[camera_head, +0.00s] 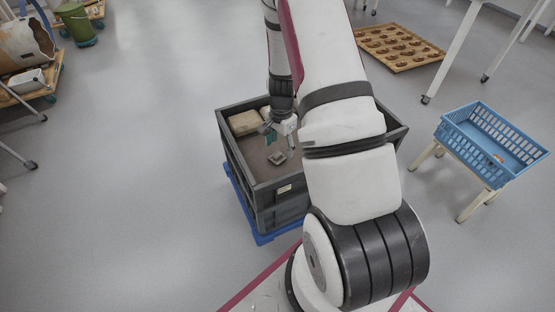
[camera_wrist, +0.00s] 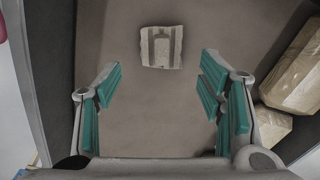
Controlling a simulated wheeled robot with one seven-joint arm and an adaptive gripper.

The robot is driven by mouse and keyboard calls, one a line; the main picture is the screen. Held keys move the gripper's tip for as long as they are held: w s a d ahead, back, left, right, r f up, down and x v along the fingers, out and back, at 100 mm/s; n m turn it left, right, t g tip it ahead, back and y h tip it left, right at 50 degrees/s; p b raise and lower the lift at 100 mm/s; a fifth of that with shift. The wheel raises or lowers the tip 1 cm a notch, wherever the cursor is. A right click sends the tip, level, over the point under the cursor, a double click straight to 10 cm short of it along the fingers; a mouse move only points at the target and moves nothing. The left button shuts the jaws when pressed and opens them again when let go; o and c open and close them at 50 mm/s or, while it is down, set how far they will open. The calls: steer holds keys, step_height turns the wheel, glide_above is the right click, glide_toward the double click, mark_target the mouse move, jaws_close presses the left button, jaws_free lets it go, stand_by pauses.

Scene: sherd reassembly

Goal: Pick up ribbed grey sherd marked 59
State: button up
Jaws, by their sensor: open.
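A small grey sherd (camera_wrist: 161,47) with a paler edge and darker bands lies flat on the brown floor of a dark grey crate (camera_wrist: 45,75). No number can be read on it. It also shows as a small grey piece in the head view (camera_head: 277,158). My gripper (camera_wrist: 160,85), with teal finger pads, is open and empty in the wrist view. The sherd lies beyond the fingertips, between their lines, and is not touched. In the head view my gripper (camera_head: 280,138) is inside the crate's outline, partly hidden by my arm.
Tan wrapped blocks (camera_wrist: 296,75) lie along the crate's right side in the wrist view; a tan block (camera_head: 244,122) shows at its back left. The crate's walls enclose the gripper. A blue basket (camera_head: 493,137) on a stand is at right.

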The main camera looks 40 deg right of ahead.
mark_target(279, 154)
step_height(279, 154, down, 4)
steer(key=shift+a+b, duration=0.15)
steer(key=shift+b, duration=0.75)
steer(key=c, duration=1.1)
steer(key=shift+r, duration=0.1)
steer(key=shift+c, duration=0.2)
